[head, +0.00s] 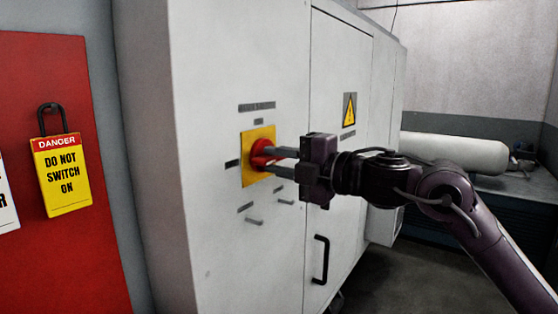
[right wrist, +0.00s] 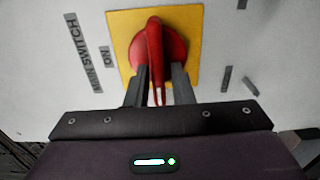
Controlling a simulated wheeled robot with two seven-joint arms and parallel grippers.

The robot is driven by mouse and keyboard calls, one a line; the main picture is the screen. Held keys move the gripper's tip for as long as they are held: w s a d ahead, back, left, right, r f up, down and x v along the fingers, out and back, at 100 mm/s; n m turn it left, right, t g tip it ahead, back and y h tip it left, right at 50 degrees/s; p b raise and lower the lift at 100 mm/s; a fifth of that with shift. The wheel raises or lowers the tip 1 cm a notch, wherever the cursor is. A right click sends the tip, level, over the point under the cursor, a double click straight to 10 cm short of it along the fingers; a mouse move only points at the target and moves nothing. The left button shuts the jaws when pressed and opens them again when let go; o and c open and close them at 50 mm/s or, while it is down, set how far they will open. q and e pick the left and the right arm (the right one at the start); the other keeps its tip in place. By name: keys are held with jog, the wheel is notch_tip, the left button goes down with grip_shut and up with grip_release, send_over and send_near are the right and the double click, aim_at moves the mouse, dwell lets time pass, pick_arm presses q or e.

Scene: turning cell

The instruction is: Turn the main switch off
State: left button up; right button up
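The main switch is a red rotary knob (head: 261,151) on a yellow square plate (head: 258,178) on the grey cabinet front. In the right wrist view its red handle (right wrist: 155,45) runs up and down the picture, and an "ON" label (right wrist: 107,56) lies left of the plate, with "MAIN SWITCH" (right wrist: 84,52) beyond it. My right gripper (head: 277,161) reaches the knob from the right. In the right wrist view its two fingers (right wrist: 160,86) stand on either side of the handle, with a narrow gap showing at the right finger. My left gripper is out of view.
A red panel (head: 85,265) with a padlock and yellow danger tag (head: 62,175) is at the left. The cabinet door has a black handle (head: 320,260) and a yellow warning sign (head: 349,109). A white cylinder (head: 450,148) lies behind my right arm.

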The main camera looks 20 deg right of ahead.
jog(key=shift+o, duration=1.1)
jog(key=b+v, duration=0.4)
jog(key=v, duration=0.4)
